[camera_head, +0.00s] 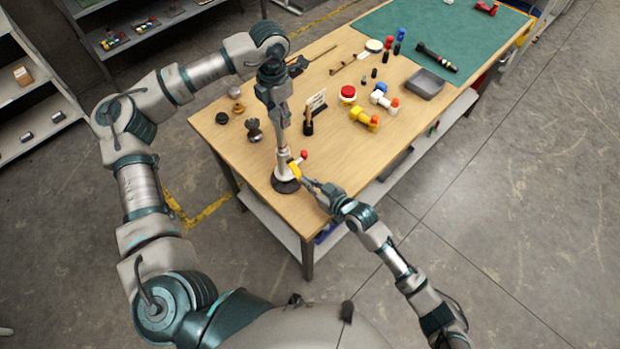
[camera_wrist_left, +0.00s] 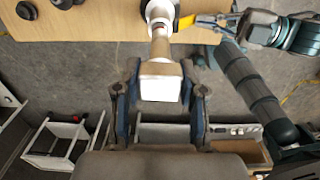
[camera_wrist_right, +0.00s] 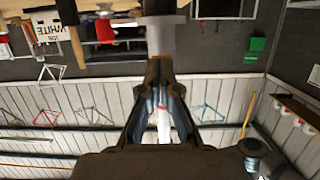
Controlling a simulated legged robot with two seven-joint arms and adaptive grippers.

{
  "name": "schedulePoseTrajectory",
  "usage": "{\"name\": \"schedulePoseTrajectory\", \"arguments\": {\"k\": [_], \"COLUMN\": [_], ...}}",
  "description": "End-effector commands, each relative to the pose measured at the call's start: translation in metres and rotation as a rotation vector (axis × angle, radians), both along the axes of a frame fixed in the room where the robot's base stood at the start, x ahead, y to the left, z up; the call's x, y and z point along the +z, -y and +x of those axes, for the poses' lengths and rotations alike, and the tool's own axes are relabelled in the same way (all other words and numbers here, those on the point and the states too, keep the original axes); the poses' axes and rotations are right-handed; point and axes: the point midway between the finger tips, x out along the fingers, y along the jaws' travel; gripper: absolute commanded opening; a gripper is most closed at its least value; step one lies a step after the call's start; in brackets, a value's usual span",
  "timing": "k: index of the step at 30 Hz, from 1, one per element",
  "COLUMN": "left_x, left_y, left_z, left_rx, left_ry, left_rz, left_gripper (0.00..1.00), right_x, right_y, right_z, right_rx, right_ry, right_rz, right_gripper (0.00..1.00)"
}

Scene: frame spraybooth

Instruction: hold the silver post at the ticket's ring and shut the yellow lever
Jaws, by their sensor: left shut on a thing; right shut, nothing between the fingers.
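The silver post (camera_head: 283,157) stands upright on a round black base at the table's near edge. My left gripper (camera_head: 282,120) comes down from above and is shut on the post's upper part; in the left wrist view a white band (camera_wrist_left: 160,82) sits between its fingers, with a tan band (camera_wrist_left: 160,50) beyond. The yellow lever (camera_head: 294,170) sticks out from the post's lower collar; it also shows in the left wrist view (camera_wrist_left: 187,21). My right gripper (camera_head: 305,182) is shut and empty, its tips beside the lever; contact is unclear. The ticket (camera_head: 316,103) reads "WHITE JOB".
A red knob (camera_head: 304,154) sits close to the post. A red button (camera_head: 348,93), yellow fitting (camera_head: 365,119), grey tray (camera_head: 425,83) and dark knobs (camera_head: 254,130) stand farther back. A green mat (camera_head: 420,30) covers the far end. Open floor lies to the right.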

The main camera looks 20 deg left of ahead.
Motion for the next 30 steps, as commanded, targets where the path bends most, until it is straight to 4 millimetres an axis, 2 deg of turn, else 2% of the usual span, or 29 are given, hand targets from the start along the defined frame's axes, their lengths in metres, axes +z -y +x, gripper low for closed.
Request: {"name": "schedulePoseTrajectory", "arguments": {"k": [5,15,21,30], "left_x": [0.000,0.000,0.000,0.000], "left_y": [-0.001,-0.001,-0.002,-0.002], "left_z": [0.000,0.000,0.000,0.000], "left_rx": [0.003,0.003,0.003,0.003], "left_ry": [-0.001,-0.001,-0.001,-0.001], "left_rz": [0.003,0.003,0.003,0.003], "left_gripper": [0.00,0.00,0.00,0.00], "right_x": [-0.010,-0.007,0.008,-0.015], "right_y": [-0.006,0.000,0.030,0.090], "right_z": [0.003,0.001,-0.010,-0.035], "right_rx": [0.000,0.000,-0.001,0.000], "right_ry": [0.001,0.000,0.000,-0.002], "right_rz": [0.000,0.000,0.000,-0.002], "right_gripper": [0.00,0.00,0.00,0.00]}}
